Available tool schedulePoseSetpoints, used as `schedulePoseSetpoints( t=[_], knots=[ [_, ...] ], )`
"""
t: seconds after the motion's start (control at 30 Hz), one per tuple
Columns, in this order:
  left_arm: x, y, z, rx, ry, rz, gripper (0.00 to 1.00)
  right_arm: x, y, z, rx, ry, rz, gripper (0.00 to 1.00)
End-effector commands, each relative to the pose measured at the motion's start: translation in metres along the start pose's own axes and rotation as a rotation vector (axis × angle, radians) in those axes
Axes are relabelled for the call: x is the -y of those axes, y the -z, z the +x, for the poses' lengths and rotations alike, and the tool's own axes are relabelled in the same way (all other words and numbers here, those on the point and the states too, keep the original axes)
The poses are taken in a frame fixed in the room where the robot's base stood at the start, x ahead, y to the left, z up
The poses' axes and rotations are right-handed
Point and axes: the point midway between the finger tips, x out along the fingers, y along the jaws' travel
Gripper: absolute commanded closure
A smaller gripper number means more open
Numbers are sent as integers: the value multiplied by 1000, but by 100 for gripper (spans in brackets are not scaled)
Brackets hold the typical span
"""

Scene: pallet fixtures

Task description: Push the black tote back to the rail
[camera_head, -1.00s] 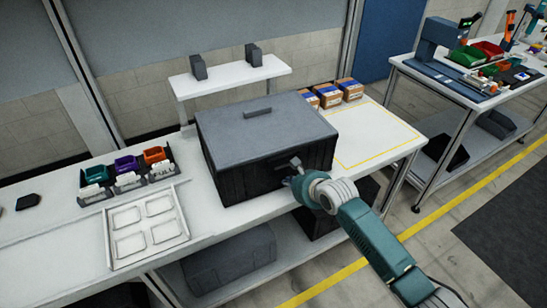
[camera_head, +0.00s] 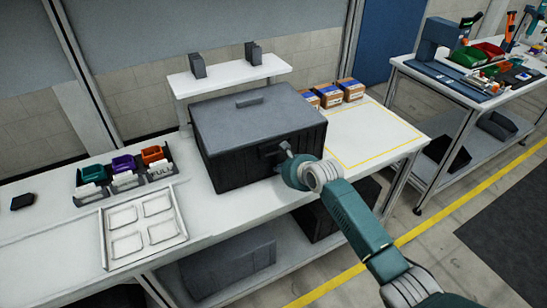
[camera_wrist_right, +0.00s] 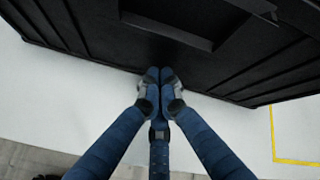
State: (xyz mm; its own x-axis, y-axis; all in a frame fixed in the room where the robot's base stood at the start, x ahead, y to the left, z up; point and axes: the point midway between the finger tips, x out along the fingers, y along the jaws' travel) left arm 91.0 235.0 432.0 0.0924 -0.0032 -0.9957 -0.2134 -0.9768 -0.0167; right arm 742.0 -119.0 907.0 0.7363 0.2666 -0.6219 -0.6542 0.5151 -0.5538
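The black tote (camera_head: 255,175), with a grey lid and handle, stands on the white workbench (camera_head: 310,180). Its dark front wall also fills the top of the right wrist view (camera_wrist_right: 75,30). My right gripper (camera_head: 287,151) is at the tote's front wall, beside the front handle, right of the wall's middle. In the right wrist view its fingertips (camera_wrist_right: 160,74) are together, with nothing between them, at the wall below the handle recess; they appear to touch it. The tote hides the bench behind it, and I cannot make out a rail there. My left gripper is not in view.
A raised white shelf (camera_head: 225,75) with two dark blocks stands behind the tote. Several small boxes (camera_head: 350,89) sit behind right, near a yellow-outlined clear area (camera_head: 375,135). Coloured bins (camera_head: 123,166) and a white tray (camera_head: 143,228) are on the left.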

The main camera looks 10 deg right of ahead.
Motion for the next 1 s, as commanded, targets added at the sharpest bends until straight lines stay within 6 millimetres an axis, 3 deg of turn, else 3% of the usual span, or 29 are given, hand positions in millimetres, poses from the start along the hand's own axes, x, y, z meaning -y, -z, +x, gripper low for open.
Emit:
schedulePoseSetpoints(
  t=[0.77,1.0],
  knots=[
    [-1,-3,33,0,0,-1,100,21,-22,38,4,4,0,100],
    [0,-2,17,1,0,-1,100,20,-22,29,2,0,1,100]
  ],
)
